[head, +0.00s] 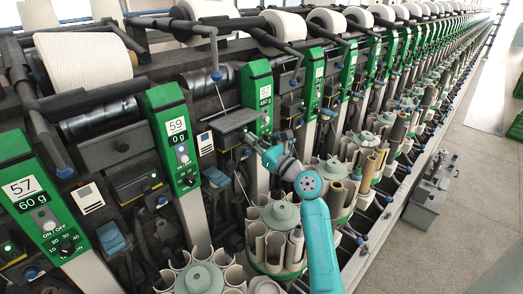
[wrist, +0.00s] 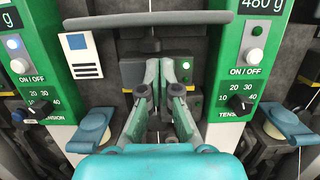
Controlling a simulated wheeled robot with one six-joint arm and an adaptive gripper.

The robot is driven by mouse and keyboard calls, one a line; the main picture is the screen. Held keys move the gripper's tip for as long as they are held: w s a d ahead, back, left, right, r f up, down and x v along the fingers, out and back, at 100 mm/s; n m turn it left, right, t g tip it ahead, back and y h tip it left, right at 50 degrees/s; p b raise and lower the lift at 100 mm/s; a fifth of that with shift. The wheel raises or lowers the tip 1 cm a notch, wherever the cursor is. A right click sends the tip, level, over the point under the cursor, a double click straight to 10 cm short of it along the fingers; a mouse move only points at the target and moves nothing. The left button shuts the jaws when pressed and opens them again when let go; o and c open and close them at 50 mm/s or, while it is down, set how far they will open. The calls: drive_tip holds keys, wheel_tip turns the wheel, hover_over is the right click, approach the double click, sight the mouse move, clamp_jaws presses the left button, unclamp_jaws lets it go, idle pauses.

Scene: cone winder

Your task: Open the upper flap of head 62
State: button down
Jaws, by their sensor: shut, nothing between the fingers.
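A green panel (head: 261,95) stands in the middle of the head view, right of the one marked 59; its number is too small to read surely. A grey flap-like plate (head: 228,122) juts out at this panel's left side. In the wrist view a grey edge (wrist: 150,18), apparently of the same plate, crosses the top. My gripper (head: 252,139) is just below and right of the plate in the head view.
Green panels flank my gripper in the wrist view, with knobs (wrist: 242,102) and blue levers (wrist: 287,118) close by. Below my arm stand round magazines of tubes (head: 280,215). A grey box (head: 428,205) stands beside the machine; the floor (head: 460,235) at right is clear.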

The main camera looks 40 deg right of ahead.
sight(252, 120)
drive_tip(key=shift+r, duration=1.6)
drive_tip(key=shift+s+r, duration=0.1)
drive_tip(key=shift+r, duration=1.8)
